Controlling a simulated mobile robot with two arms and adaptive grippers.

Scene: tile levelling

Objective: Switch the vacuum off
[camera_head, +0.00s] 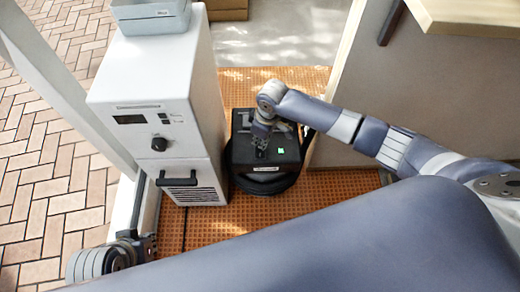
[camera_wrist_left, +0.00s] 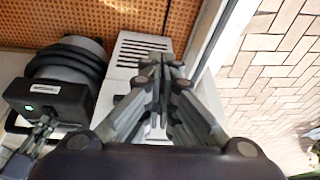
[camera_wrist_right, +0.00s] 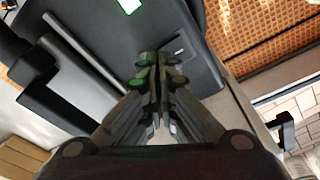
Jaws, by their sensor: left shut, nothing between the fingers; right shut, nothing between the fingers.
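The vacuum is a black, boxy unit (camera_head: 287,160) on the orange grid floor, with a round dark base. A small green light (camera_head: 281,151) glows on its top; it also shows in the left wrist view (camera_wrist_left: 28,108) and at the top of the right wrist view (camera_wrist_right: 128,5). My right gripper (camera_head: 260,152) is shut and empty, pointing down over the vacuum's top; its fingertips (camera_wrist_right: 160,62) are close to a small recessed panel (camera_wrist_right: 179,46). I cannot tell whether they touch. My left gripper (camera_wrist_left: 160,62) is shut and empty, near the white cabinet's front.
A white cabinet (camera_head: 150,95) with a knob, display, dark handle (camera_head: 180,179) and vents stands left of the vacuum. A grey-blue tray (camera_head: 150,18) is on top. A grey panel (camera_head: 430,90) stands at the right. Brick paving (camera_head: 50,150) lies left.

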